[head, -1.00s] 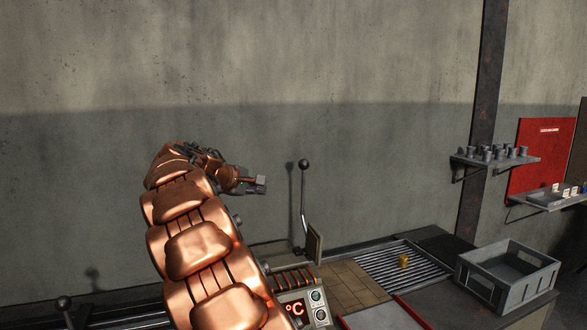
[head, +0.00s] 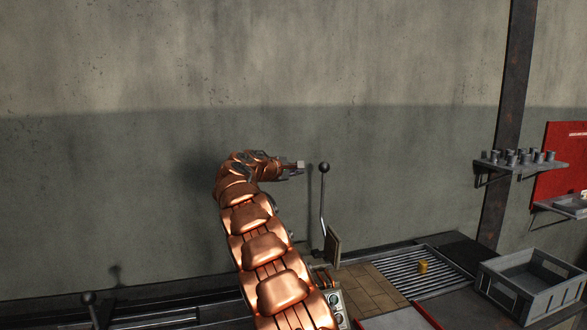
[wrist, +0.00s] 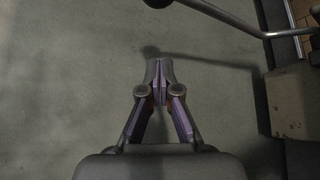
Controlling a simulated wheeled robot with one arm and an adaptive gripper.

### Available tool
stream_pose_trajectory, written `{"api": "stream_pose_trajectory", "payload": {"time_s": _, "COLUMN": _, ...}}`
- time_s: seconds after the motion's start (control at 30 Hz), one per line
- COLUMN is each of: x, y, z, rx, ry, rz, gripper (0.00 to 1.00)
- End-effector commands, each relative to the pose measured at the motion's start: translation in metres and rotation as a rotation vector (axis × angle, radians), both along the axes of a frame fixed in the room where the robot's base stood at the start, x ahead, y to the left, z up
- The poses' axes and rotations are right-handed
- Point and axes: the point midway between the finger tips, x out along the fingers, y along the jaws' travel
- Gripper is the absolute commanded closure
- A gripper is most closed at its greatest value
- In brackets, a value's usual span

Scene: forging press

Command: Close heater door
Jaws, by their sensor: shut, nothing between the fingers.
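A tall lever with a dark ball knob (head: 323,168) stands upright behind the heater. At its foot is a thick upright plate (head: 333,246), which looks like the heater door, standing open. The heater (head: 336,300) is mostly hidden behind my arm; part of its control panel shows. My gripper (head: 299,165) is shut and empty, just left of the knob at about its height, and appears apart from it. The plate's block (wrist: 290,103) is at the right.
A yellow-brown piece (head: 423,267) lies on a slatted grate (head: 400,268) right of the tiled surface. A grey crate (head: 530,290) stands farther right. A wall shelf (head: 520,165) holds several small grey parts. The wall behind the arm is bare.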

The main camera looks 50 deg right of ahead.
Motion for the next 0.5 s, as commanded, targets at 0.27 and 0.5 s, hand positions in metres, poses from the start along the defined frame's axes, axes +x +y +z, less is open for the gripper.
{"api": "stream_pose_trajectory", "payload": {"time_s": 0.27, "x": 0.001, "y": -0.029, "z": -0.006, "rx": 0.001, "ry": -0.001, "rz": 0.0, "gripper": 1.0}}
{"api": "stream_pose_trajectory", "payload": {"time_s": 0.5, "x": 0.001, "y": -0.046, "z": -0.012, "rx": 0.003, "ry": 0.002, "rz": 0.0, "gripper": 1.0}}
